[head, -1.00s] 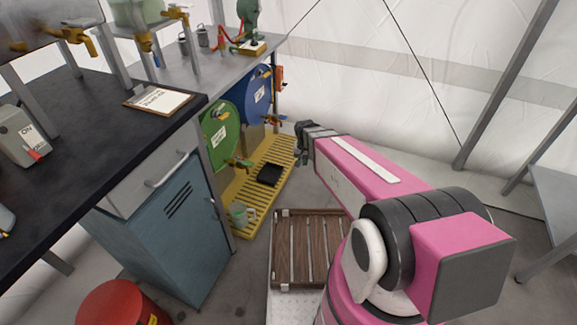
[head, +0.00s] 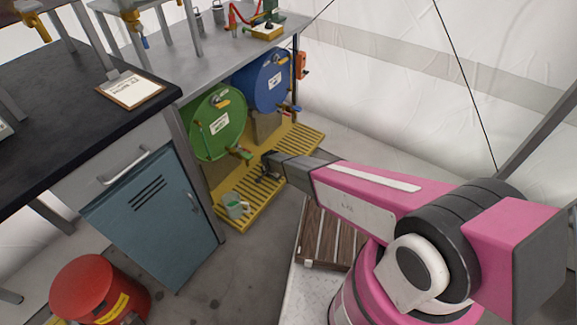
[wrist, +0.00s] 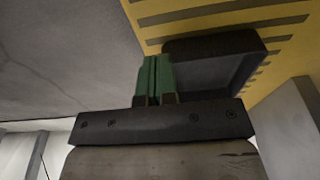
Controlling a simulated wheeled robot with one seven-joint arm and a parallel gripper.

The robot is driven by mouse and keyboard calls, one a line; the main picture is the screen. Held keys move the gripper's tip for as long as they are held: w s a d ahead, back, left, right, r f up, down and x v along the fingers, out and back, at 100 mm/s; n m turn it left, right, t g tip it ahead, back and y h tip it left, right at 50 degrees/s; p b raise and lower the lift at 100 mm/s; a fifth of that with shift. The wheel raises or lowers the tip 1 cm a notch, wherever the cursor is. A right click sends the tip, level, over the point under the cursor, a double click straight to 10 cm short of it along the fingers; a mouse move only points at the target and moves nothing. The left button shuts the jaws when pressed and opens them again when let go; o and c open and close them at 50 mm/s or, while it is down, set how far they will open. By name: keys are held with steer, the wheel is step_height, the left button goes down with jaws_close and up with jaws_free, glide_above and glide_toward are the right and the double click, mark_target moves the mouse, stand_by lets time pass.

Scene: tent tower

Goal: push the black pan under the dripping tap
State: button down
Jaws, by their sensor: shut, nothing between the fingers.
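The black pan (wrist: 222,58) shows in the wrist view, a shallow dark tray on the yellow slatted platform (head: 262,194). My gripper (wrist: 153,62) has its green fingers shut and empty beside the pan's left edge; I cannot tell whether they touch it. In the head view my gripper (head: 266,174) is low over the platform, and it hides most or all of the pan. A tap (head: 241,153) sits on the green drum (head: 205,138), and another tap (head: 290,108) on the blue drum (head: 258,92). No drip is visible, so I cannot tell which tap drips.
A cup with green on it (head: 234,206) stands at the platform's near end. A blue cabinet (head: 150,225) and a red can (head: 88,285) are at left. A wooden slatted pallet (head: 322,238) lies under my arm. Grey floor is clear between cabinet and pallet.

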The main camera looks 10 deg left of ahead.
steer(key=w+d, duration=0.1)
steer(key=w, duration=0.2)
steer(key=w+d, duration=0.2)
steer(key=w, duration=0.2)
steer(key=w+d+f, duration=0.1)
steer(key=w, duration=0.2)
steer(key=shift+w+d, duration=0.35)
steer(key=shift+f, duration=0.3)
